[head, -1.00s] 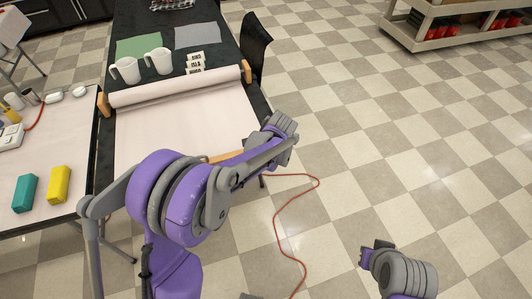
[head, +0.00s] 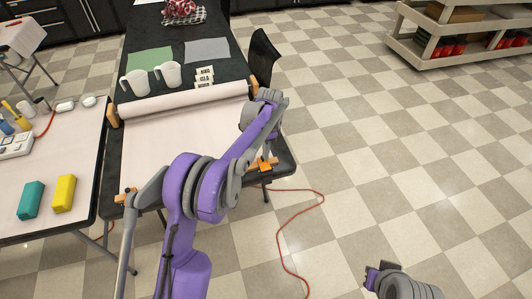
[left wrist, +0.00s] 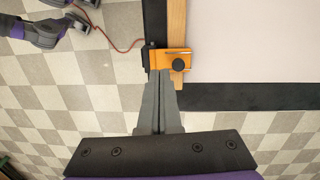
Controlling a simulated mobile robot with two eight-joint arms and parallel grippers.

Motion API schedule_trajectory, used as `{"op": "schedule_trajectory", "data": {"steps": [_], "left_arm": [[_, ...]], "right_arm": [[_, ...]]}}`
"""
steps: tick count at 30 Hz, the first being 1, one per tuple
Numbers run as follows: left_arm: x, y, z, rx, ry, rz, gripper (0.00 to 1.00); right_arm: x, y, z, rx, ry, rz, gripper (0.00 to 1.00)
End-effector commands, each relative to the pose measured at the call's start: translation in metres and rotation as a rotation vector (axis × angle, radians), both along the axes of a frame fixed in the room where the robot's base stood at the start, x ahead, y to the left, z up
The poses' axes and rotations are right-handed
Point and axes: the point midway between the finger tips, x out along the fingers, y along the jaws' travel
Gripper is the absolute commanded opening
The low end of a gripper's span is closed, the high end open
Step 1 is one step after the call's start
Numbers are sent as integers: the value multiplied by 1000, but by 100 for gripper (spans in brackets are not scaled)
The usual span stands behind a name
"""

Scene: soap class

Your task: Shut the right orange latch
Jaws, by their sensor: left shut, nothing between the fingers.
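The right orange latch (head: 265,164) is at the table's near right corner, by the end of a wooden bar, partly behind my left arm. In the left wrist view the latch (left wrist: 179,58) shows a round black knob and a black piece on its left. I cannot tell whether it is shut. My left gripper (left wrist: 160,73) is shut and empty, its tips overlapping the latch's lower left edge in that view; contact is unclear. The left orange latch (head: 126,197) is at the near left corner. My right gripper (head: 372,277) is low, over the floor, its jaws unclear.
A paper roll (head: 183,101) lies across the black table (head: 215,32), with white mugs (head: 168,74) behind it. A side table at left holds a teal block (head: 31,200) and a yellow block (head: 64,193). A red cable (head: 283,240) lies on the open floor at right.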

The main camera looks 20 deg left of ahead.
Motion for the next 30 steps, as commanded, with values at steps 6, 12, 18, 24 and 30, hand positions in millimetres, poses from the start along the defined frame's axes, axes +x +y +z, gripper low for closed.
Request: {"op": "schedule_trajectory", "data": {"steps": [6, 12, 18, 24, 30], "left_arm": [[0, 0, 11, 1, -1, 0, 0], [0, 0, 15, 1, -1, 0, 0], [0, 0, 15, 1, -1, 0, 0], [0, -5, 31, 0, -2, 0, 0], [8, -7, 68, 2, -2, 4, 0]], "right_arm": [[2, 0, 6, 0, -4, 0, 0], [2, 0, 8, 0, -5, 0, 0], [2, 0, 8, 0, -4, 0, 0], [5, 0, 16, 0, -10, 0, 0], [10, 0, 31, 0, -20, 0, 0]]}}
